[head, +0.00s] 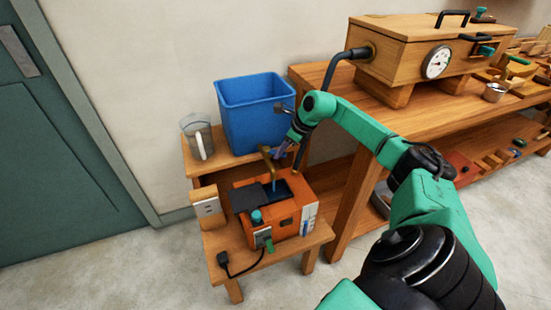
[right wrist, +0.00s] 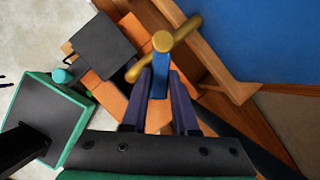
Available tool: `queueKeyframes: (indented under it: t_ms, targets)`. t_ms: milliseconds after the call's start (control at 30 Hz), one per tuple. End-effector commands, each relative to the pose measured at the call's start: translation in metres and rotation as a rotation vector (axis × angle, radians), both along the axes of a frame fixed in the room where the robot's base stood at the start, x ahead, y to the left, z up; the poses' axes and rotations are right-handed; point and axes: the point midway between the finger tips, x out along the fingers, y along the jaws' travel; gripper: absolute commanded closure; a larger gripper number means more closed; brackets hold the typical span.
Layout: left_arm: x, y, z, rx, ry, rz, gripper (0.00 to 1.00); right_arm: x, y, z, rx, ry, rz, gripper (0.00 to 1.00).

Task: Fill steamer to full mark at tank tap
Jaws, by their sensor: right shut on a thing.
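The orange steamer (head: 284,213) stands on a low wooden stand, its dark lid (head: 245,197) swung open to the left. A brass tap (head: 266,158) reaches over its opening; it also shows in the right wrist view (right wrist: 185,28). A thin blue streak (head: 274,185) below the spout looks like water running into the opening. My right gripper (head: 282,150) is shut on the tap's blue handle (right wrist: 159,76), which sits between its dark fingers. A white and blue strip (head: 306,221) is on the steamer's right face; its level is too small to read.
A blue tank (head: 255,108) and a clear jug (head: 197,137) stand on the upper shelf behind. A socket block (head: 208,209) and a loose plug (head: 223,259) are at the stand's left. A workbench (head: 430,108) with a wooden gauge box (head: 405,52) fills the right.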

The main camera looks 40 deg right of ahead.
Motion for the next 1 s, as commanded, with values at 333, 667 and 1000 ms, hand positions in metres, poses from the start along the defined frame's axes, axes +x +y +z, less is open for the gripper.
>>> queueKeyframes:
  t_ms: [333, 667, 1000]
  targets:
    - [0.0, 0.0, 0.041, 0.0, 0.0, 0.0, 0.34, 0.0, 0.014, 0.008, 0.001, -0.011, -0.28, 1.0]
    - [0.0, 0.0, 0.074, 0.0, 0.0, 0.0, 0.34, -0.001, 0.026, 0.01, 0.006, -0.018, -0.512, 1.0]
    - [0.0, 0.0, 0.091, 0.0, 0.0, 0.0, 0.34, -0.004, 0.041, 0.005, 0.006, -0.016, -0.833, 1.0]
